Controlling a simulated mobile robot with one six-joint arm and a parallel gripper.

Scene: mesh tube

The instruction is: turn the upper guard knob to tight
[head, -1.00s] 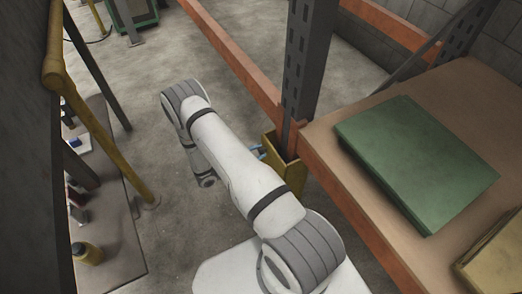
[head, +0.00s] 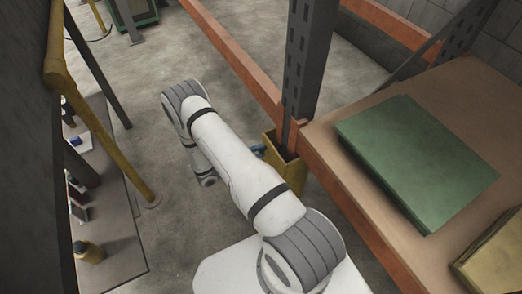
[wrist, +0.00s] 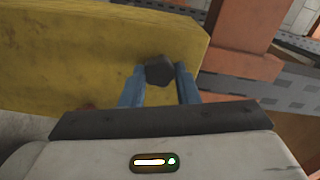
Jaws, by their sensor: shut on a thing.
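The dark, faceted guard knob (wrist: 159,71) sits on the face of the yellow guard (wrist: 70,50) in the wrist view. My gripper (wrist: 160,76) has its two blue fingers on either side of the knob and is shut on it. In the head view the yellow guard (head: 291,176) wraps the foot of the dark rack post, and my gripper (head: 258,150) shows as a small blue shape at its left side. My arm hides part of the guard there, and the knob cannot be made out. I cannot read any tightness mark on the knob.
The grey rack post (head: 308,65) and orange beams (head: 235,60) stand beside the guard. A shelf with a green box (head: 415,160) is at right. A workbench (head: 115,245) with a yellow rail (head: 105,130) is at left. Open concrete floor lies between.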

